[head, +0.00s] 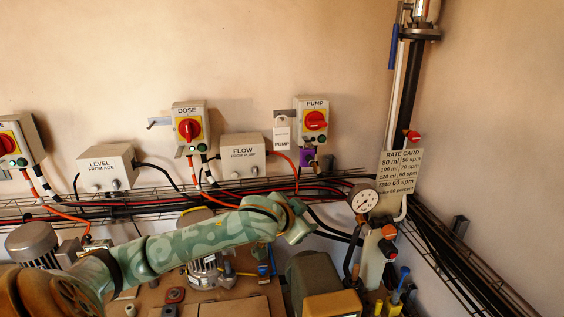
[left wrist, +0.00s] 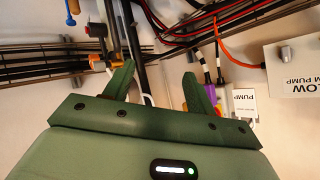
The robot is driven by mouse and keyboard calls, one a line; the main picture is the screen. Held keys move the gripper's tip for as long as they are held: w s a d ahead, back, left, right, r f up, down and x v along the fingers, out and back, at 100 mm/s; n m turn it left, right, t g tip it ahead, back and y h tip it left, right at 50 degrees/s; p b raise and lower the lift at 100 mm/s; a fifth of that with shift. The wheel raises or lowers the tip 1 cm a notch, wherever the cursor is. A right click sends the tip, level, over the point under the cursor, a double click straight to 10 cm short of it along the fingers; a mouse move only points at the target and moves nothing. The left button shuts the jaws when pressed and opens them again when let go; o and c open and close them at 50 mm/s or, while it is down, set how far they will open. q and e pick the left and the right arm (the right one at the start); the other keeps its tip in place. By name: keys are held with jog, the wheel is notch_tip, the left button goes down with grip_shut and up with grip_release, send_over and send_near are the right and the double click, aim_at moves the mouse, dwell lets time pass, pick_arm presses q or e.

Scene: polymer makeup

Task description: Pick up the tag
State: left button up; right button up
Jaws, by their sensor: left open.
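The tag (head: 282,133), a small white plate lettered PUMP, hangs on the wall just left of the grey PUMP switch box (head: 313,120) with its red knob. In the left wrist view the tag (left wrist: 244,104) appears upside down, to the right of the fingers. My left gripper (head: 304,224) is below the tag and slightly to its right, in front of the cable tray. Its two green fingers (left wrist: 157,82) are apart with nothing between them. The gripper is apart from the tag. My right gripper is not in view.
A DOSE switch box (head: 189,126) and a FLOW box (head: 243,153) are left of the tag. Cables run along the wire tray (head: 150,198) below. A pressure gauge (head: 363,199) and rate card (head: 400,171) stand to the right. A purple connector (head: 308,157) is under the PUMP box.

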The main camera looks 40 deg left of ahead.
pick_arm(q)
jog(key=w+a+r+n+t+y, duration=0.1)
jog(key=w+a+r+n+y, duration=0.2)
jog(key=a+r, duration=0.8)
jog(key=n, duration=0.4)
send_near(281, 128)
jog(key=p+x, duration=0.1)
jog(key=x, duration=0.4)
jog(key=p+x, duration=0.1)
jog(key=x, duration=0.5)
jog(key=shift+w+a, duration=0.1)
jog(key=shift+a, duration=0.2)
grip_shut()
